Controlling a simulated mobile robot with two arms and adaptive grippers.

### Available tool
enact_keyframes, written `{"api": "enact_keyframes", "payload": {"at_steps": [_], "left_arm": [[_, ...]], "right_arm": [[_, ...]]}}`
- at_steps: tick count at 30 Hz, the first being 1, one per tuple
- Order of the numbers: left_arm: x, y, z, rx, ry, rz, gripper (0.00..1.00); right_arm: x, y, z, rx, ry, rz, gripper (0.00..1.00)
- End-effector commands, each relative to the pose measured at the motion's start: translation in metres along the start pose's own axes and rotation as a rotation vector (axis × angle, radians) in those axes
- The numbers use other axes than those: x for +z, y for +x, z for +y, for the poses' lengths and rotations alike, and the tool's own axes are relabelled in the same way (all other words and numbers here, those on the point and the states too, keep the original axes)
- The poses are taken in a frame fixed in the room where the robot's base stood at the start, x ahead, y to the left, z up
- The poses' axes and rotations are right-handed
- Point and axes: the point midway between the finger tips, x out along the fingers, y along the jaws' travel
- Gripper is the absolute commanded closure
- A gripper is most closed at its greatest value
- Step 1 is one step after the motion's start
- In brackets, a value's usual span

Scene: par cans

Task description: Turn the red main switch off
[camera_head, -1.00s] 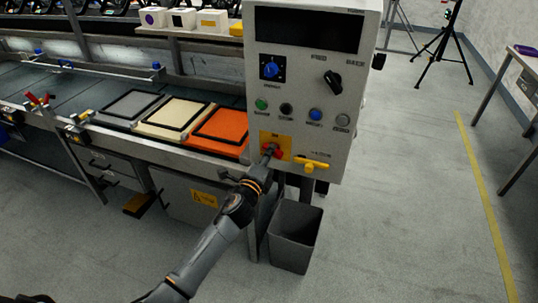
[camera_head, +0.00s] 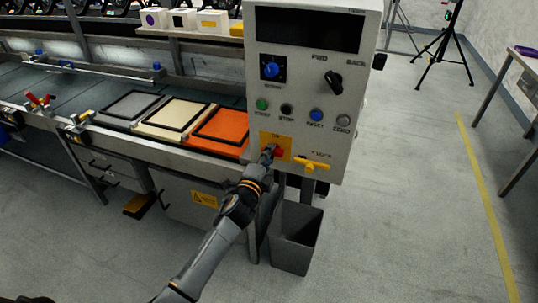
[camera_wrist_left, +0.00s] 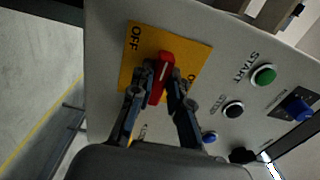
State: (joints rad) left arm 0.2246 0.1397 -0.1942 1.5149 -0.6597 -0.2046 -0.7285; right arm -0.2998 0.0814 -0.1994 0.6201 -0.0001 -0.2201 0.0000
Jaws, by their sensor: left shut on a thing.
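The red main switch (camera_wrist_left: 158,80) sits on a yellow plate (camera_wrist_left: 191,55) low on the grey control panel. In the left wrist view, the word OFF stands at the plate's upper left and a partly hidden label at its right. The white line on the handle points up in that view, between the two labels. My left gripper (camera_wrist_left: 158,88) is shut on the red handle, one finger on each side. In the head view the gripper (camera_head: 267,154) hides part of the switch (camera_head: 279,151). My right gripper is not in view.
A yellow lever (camera_head: 312,164) projects close to the right of the switch. Buttons, including a green one (camera_head: 262,104), and a black selector (camera_head: 333,82) sit above. A grey bin (camera_head: 296,238) stands below. Framed screens (camera_head: 223,128) lie at the left.

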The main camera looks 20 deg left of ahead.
Motion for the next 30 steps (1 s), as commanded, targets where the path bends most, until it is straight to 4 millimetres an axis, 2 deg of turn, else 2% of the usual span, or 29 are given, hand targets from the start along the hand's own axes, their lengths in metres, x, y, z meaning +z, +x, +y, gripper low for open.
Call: {"api": "enact_keyframes", "payload": {"at_steps": [5,6,9,20,25,30], "left_arm": [[0.000,0.000,0.001,0.002,-0.004,-0.001,1.00],[0.000,0.000,0.001,0.002,-0.004,-0.001,0.77],[0.000,0.000,0.001,0.002,-0.003,-0.001,0.60],[0.000,-0.004,0.001,0.002,-0.001,0.000,0.60],[0.000,-0.026,0.001,0.002,0.000,0.000,0.60],[0.000,-0.063,0.002,0.004,-0.002,0.000,0.60]], "right_arm": [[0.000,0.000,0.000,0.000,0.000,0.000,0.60],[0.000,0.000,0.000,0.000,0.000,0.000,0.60],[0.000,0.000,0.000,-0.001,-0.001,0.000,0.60],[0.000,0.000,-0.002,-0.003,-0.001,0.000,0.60],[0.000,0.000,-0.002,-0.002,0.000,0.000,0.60],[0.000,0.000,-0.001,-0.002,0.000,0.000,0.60]]}}
